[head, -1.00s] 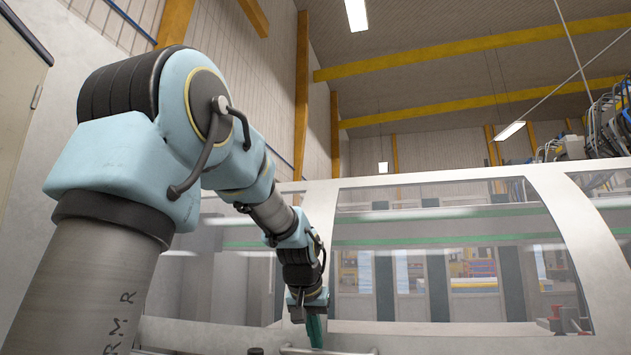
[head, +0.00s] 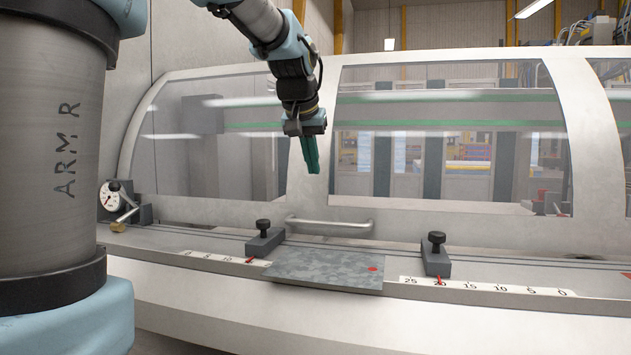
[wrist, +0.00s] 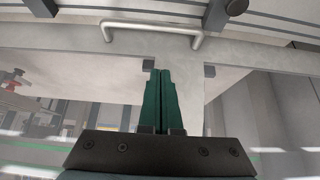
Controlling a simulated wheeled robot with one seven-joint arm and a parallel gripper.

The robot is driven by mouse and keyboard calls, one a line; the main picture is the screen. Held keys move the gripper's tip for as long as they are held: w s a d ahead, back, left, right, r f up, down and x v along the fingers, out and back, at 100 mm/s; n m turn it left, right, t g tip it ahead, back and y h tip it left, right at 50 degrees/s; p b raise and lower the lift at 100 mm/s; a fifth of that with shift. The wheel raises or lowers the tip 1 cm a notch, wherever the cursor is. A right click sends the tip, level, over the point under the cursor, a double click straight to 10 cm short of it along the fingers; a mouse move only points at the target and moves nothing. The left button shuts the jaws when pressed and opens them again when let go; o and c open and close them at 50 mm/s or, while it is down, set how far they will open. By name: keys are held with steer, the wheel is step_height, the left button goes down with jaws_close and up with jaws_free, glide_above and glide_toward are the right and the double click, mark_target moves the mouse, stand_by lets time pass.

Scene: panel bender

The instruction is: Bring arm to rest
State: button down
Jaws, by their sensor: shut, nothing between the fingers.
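My gripper (head: 312,172) hangs from my arm in front of the machine's clear guard, pointing down. Its green fingers are shut with nothing between them. In the wrist view the two green fingers (wrist: 160,72) lie side by side. The gripper is above the guard's handle (head: 330,224) and apart from it; the handle also shows in the wrist view (wrist: 152,29).
A grey metal sheet (head: 325,266) with a red dot lies on the ledge between two black-knobbed stops, left (head: 264,240) and right (head: 436,258). Number scales run along the ledge. A dial gauge (head: 110,196) stands at the left. The guard (head: 450,140) stands close behind the gripper.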

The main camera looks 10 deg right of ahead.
steer(key=s+a+f+n+p, duration=0.1)
steer(key=a+f+p, duration=0.1)
steer(key=a+f, duration=0.2)
steer(key=s+a+f+g+y+p, duration=0.1)
steer(key=s+a+f+p, duration=0.1)
steer(key=a+f, duration=0.2)
steer(key=s+a+f+n+g+y+p, duration=0.1)
steer(key=a+f, duration=0.3)
steer(key=a, duration=0.1)
steer(key=shift+s+a+f+n+p, duration=0.2)
steer(key=shift+n+p, duration=0.1)
steer(key=shift+p, duration=0.1)
steer(key=s+a+f+n+g+y+p, duration=0.1)
steer(key=s+a+f+n+g+p, duration=0.1)
steer(key=s+a+f, duration=0.7)
steer(key=shift+s+p, duration=0.6)
steer(key=shift+s, duration=0.6)
